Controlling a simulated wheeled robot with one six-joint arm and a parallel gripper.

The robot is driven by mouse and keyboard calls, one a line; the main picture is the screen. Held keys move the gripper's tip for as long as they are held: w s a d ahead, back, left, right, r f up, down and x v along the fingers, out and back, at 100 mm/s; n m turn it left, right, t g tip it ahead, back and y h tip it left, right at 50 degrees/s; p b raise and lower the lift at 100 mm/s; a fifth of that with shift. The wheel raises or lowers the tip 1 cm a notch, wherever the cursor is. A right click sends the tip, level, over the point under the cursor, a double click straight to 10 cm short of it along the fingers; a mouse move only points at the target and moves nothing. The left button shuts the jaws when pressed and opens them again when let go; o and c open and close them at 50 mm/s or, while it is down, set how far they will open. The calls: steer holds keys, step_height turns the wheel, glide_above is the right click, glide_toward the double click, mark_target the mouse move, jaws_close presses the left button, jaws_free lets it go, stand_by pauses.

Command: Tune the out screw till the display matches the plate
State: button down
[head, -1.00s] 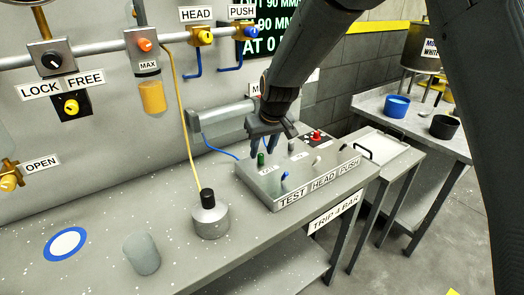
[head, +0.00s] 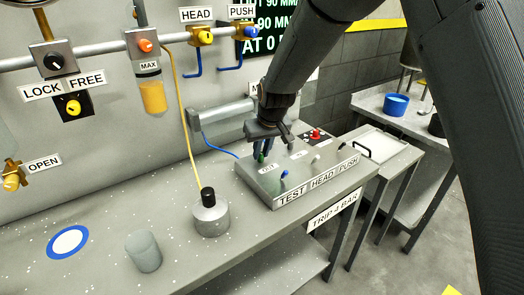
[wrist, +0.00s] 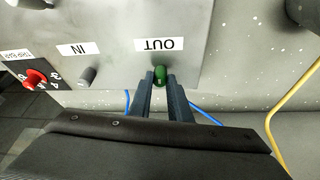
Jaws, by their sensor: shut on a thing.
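The out screw (wrist: 160,75) has a green knob and stands by the OUT label on the grey test box (head: 335,177). My gripper (wrist: 159,86) is shut on the green knob, with a finger on each side of it in the wrist view. In the head view my gripper (head: 263,152) comes down from above and hides much of the knob. The dark display (head: 268,32) on the wall shows green text, cut off at the top and partly covered by my arm. A plate reading TRIP 4 BAR (head: 333,210) hangs on the bench front.
A grey IN knob (wrist: 87,76) and a red knob (wrist: 36,78) stand on the same box. A grey weight with a black top (head: 210,215), a grey cup (head: 143,251) and a blue-rimmed disc (head: 67,243) are on the bench. A yellow hose hangs nearby.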

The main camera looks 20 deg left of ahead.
stand_by(0.3)
steer(key=c, duration=1.6)
jaws_free()
steer(key=shift+c, duration=0.2)
steer(key=b+v, duration=0.1)
steer(key=v, duration=0.6)
steer(key=shift+s+r+b, duration=0.25)
steer(key=shift+r+b, duration=0.1)
